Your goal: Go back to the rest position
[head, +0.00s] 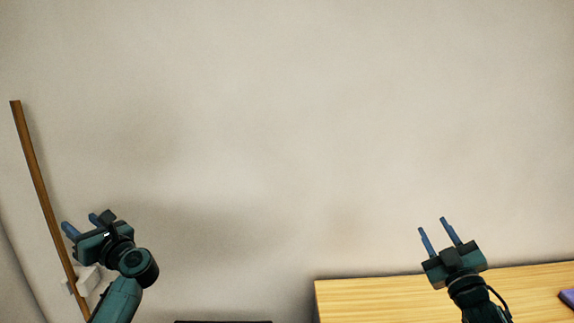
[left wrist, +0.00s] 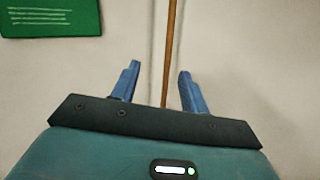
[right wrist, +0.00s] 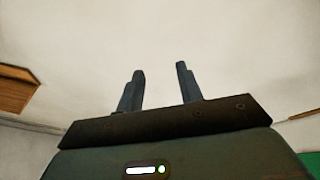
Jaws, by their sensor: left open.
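My left gripper (head: 80,224) is raised at the left of the head view, in front of the pale wall. Its two blue fingers stand apart with nothing between them, and the left wrist view shows the same open gap (left wrist: 158,85). My right gripper (head: 432,226) is raised at the right of the head view, its fingers pointing up. In the right wrist view its fingers (right wrist: 159,78) are also apart and empty.
A thin brown wooden pole (head: 40,185) leans behind my left gripper; it also shows in the left wrist view (left wrist: 171,50). A light wooden table (head: 380,300) is at the lower right, with a purple object (head: 567,297) at its edge. A green board (left wrist: 50,15) hangs at upper left. The space between my arms is clear.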

